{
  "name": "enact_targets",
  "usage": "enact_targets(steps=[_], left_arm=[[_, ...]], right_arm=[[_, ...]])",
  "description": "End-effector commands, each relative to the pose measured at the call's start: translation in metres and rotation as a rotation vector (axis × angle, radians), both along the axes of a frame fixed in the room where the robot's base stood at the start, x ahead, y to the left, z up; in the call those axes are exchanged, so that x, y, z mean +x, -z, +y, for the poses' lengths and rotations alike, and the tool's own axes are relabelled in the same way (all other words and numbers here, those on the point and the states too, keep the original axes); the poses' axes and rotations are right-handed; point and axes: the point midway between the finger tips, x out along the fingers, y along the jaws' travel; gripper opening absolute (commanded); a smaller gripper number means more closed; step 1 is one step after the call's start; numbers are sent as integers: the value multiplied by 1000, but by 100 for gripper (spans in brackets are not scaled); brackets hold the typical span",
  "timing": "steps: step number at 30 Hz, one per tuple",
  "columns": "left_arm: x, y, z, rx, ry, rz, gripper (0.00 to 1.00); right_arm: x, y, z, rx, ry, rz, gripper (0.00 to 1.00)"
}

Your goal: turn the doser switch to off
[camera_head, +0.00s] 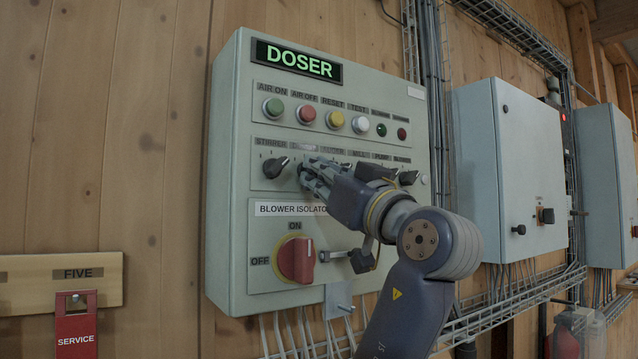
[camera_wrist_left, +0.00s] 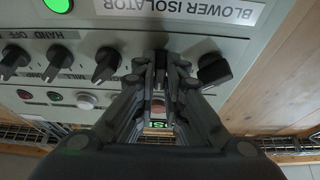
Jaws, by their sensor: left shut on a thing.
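The grey control panel (camera_head: 240,110) with a lit green DOSER sign (camera_head: 297,60) hangs on the wooden wall. A row of black rotary switches runs across its middle. My left gripper (camera_head: 306,172) reaches in from the right, with its fingertips at the second switch from the left. In the left wrist view my left gripper (camera_wrist_left: 160,78) is shut on this doser switch (camera_wrist_left: 161,60), which sits between the fingertips. The fingers hide most of the switch and its pointer, so I cannot tell its position. My right gripper is not in view.
The stirrer switch (camera_head: 275,167) is close left of my fingers; it also shows in the wrist view (camera_wrist_left: 214,70). Coloured buttons (camera_head: 335,120) line the row above. The red blower isolator handle (camera_head: 296,260) is below. Grey cabinets (camera_head: 505,160) stand to the right.

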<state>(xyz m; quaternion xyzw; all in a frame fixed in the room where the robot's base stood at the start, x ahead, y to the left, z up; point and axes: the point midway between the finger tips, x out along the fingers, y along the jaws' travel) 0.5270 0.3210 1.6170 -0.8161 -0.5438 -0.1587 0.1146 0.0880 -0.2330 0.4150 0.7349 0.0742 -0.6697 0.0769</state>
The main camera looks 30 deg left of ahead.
Motion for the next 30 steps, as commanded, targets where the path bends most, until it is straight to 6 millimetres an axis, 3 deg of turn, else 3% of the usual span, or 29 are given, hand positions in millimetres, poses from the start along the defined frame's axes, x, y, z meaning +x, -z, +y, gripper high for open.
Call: enact_targets(steps=[14, 15, 17, 30], left_arm=[[1, 2, 1, -11, 0, -11, 0], [1, 2, 1, -11, 0, -11, 17], [1, 2, 1, -10, 0, -10, 30], [-2, 3, -6, -6, 2, -12, 30]], right_arm=[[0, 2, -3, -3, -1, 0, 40], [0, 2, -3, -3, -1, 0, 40], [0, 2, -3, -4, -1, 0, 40], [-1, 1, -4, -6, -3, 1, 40]])
